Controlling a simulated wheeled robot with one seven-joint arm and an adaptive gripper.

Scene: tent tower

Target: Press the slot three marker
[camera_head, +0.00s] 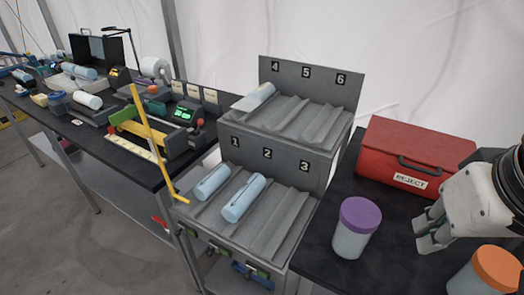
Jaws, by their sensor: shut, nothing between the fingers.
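The slot three marker, a small dark plate with a white "3" (304,166), is on the upright grey face behind the lower tier of the stepped rack (330,165). The "1" (235,141) and "2" (267,153) plates are to its left. The groove below the "3" looks empty. Two pale blue rolls (212,182) (243,197) lie in the grooves to its left. My gripper (422,232) is at the right edge, shut and empty, well to the right of the rack and apart from the marker.
A red "REJECT" box (408,145) stands on the dark table behind my gripper. A purple-lidded jar (357,228) stands between the rack and my gripper. An orange-lidded jar (485,275) is below my arm. A yellow bar (152,135) leans left of the rack.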

